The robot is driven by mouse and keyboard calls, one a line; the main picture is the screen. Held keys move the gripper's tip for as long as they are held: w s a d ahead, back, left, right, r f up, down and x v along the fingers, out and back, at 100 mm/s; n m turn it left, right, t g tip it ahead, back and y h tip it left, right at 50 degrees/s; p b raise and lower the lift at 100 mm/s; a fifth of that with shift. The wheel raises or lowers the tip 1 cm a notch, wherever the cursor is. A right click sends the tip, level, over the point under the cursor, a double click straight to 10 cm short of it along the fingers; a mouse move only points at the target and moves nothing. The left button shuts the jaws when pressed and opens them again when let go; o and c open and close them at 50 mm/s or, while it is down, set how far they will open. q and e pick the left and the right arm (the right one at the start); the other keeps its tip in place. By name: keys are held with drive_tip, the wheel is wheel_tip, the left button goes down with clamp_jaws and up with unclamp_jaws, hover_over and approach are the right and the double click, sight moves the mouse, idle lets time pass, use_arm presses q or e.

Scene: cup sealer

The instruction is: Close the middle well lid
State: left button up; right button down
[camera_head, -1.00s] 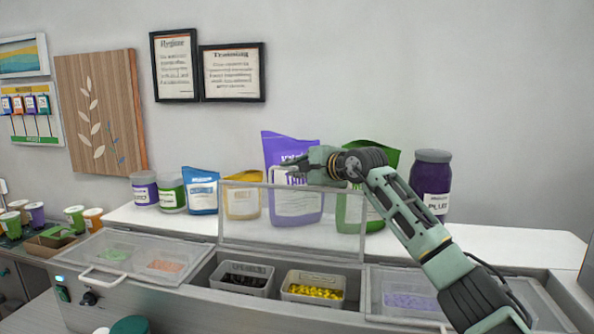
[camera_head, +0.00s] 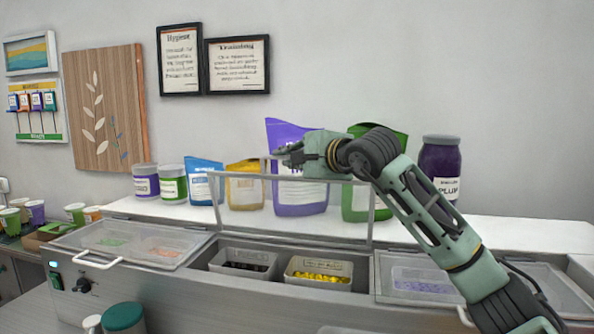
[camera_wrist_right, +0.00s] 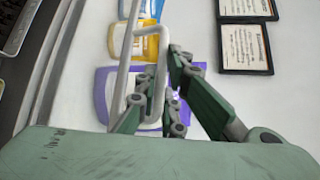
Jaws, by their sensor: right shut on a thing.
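The middle well lid (camera_head: 340,222) is a clear, pale-framed panel standing raised at the back of the middle well, above a tub of dark pieces (camera_head: 243,263) and a tub of yellow pieces (camera_head: 318,272). My right gripper (camera_head: 283,156) is at its top edge, fingers pointing left. In the right wrist view, the lid's pale handle (camera_wrist_right: 125,45) runs between the fingers of my right gripper (camera_wrist_right: 158,100), which is shut on it. The gripper partly hides where they touch. My left gripper is not in view.
The left lid (camera_head: 140,240) and right lid (camera_head: 470,282) lie closed on either side. Pouches, including a purple one (camera_head: 300,196), and a plum jar (camera_head: 440,168) stand on the white shelf behind. A green-lidded container (camera_head: 124,316) is in front at the left.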

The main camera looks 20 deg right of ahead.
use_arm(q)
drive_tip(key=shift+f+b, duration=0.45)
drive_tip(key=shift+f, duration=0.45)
use_arm(e)
drive_tip(key=shift+s+a+f, duration=0.2)
drive_tip(key=shift+s+a, duration=0.15)
drive_tip(key=shift+s, duration=0.1)
drive_tip(key=shift+s+a+f, duration=0.2)
drive_tip(key=shift+s+a, duration=0.1)
drive_tip(key=shift+s, duration=0.15)
